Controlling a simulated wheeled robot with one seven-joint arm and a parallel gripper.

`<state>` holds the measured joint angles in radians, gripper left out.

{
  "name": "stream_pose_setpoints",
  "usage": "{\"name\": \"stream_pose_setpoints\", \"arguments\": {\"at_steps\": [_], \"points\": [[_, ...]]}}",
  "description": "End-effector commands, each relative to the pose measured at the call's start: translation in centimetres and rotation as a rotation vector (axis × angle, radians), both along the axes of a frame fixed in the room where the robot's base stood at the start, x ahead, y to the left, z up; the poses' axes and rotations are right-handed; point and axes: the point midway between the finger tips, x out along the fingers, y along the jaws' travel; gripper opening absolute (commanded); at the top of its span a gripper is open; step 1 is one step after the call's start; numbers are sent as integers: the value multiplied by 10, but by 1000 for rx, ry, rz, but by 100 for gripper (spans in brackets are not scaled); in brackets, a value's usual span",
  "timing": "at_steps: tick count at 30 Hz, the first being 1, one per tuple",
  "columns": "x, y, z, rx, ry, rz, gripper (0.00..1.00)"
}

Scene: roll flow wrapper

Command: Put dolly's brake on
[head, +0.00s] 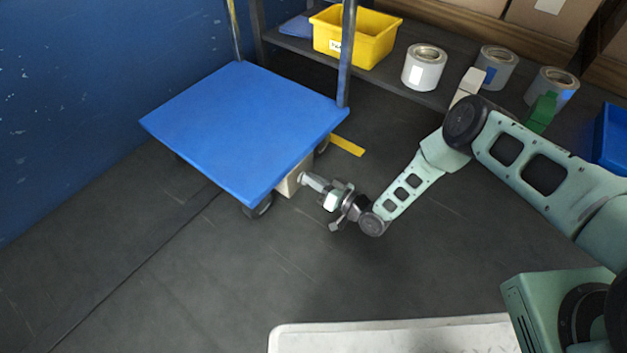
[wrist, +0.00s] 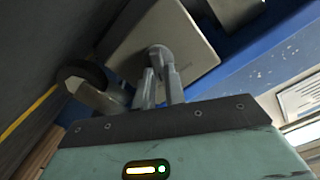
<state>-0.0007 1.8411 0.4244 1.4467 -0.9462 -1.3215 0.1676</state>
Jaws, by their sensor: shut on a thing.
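The dolly (head: 235,125) has a flat blue deck and dark wheels. A beige plate (head: 290,181) sits under its near right edge, between two wheels; it also shows in the wrist view (wrist: 190,45). A grey brake handle (wrist: 158,54) with a rounded end stands out from that plate. My gripper (head: 309,180) reaches the plate from the right. In the wrist view my gripper (wrist: 161,78) has its two fingers close together on the handle. The fingers hide part of the handle, and its exact angle is hard to tell.
A dolly wheel (wrist: 85,78) is close to my fingers. A shelf (head: 385,85) with a yellow bin (head: 365,42) and several film rolls (head: 425,68) stands behind. A yellow floor mark (head: 347,146) lies beside the dolly. The floor in front is clear.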

Motion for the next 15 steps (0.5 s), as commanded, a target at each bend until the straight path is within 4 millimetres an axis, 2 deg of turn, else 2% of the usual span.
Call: {"name": "stream_pose_setpoints", "arguments": {"at_steps": [11, 12, 14, 15], "points": [[1, 0, 1, 3, 4, -1, 0], [1, 0, 1, 3, 4, -1, 14], [1, 0, 1, 3, 3, -1, 31], [1, 0, 1, 3, 3, -1, 34]]}}
